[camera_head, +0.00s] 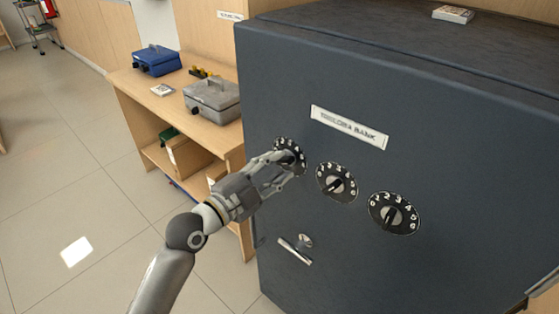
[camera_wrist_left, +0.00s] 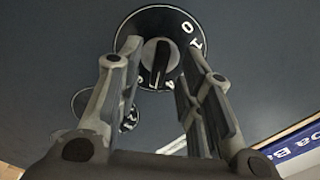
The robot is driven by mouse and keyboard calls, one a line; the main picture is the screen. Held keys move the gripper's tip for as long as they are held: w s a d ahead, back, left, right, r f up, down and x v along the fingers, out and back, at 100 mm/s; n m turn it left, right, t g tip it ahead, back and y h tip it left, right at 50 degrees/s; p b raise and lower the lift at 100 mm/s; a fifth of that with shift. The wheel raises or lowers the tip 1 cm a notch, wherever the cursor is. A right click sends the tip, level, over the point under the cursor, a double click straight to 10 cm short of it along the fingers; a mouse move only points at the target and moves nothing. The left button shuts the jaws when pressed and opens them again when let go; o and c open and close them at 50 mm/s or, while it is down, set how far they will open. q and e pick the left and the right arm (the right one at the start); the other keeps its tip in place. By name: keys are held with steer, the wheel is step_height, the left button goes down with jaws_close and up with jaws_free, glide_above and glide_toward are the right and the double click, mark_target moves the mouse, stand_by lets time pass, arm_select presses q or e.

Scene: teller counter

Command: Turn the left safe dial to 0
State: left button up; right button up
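The left safe dial (camera_head: 290,145) is a black disc with white numbers, on the dark safe front, partly hidden by my left gripper (camera_head: 285,168) in the head view. In the left wrist view the dial (camera_wrist_left: 133,35) shows a grey round knob (camera_wrist_left: 150,52) with a dark bar across it. The 0 shows at the dial's upper right. The bar lies well away from the 0, its lower end near the lower numbers. My left gripper (camera_wrist_left: 162,52) is open, its fingers on either side of the knob with gaps visible. My right gripper is not in view.
A middle dial (camera_head: 337,182) and a right dial (camera_head: 394,213) sit beside it, with a handle (camera_head: 295,250) below. A label (camera_head: 349,127) is above. To the left, a wooden desk (camera_head: 135,88) holds a grey cash box (camera_head: 212,98) and a blue one (camera_head: 156,61).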

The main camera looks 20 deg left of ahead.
arm_select(q)
steer(key=shift+x, duration=1.05)
jaws_close()
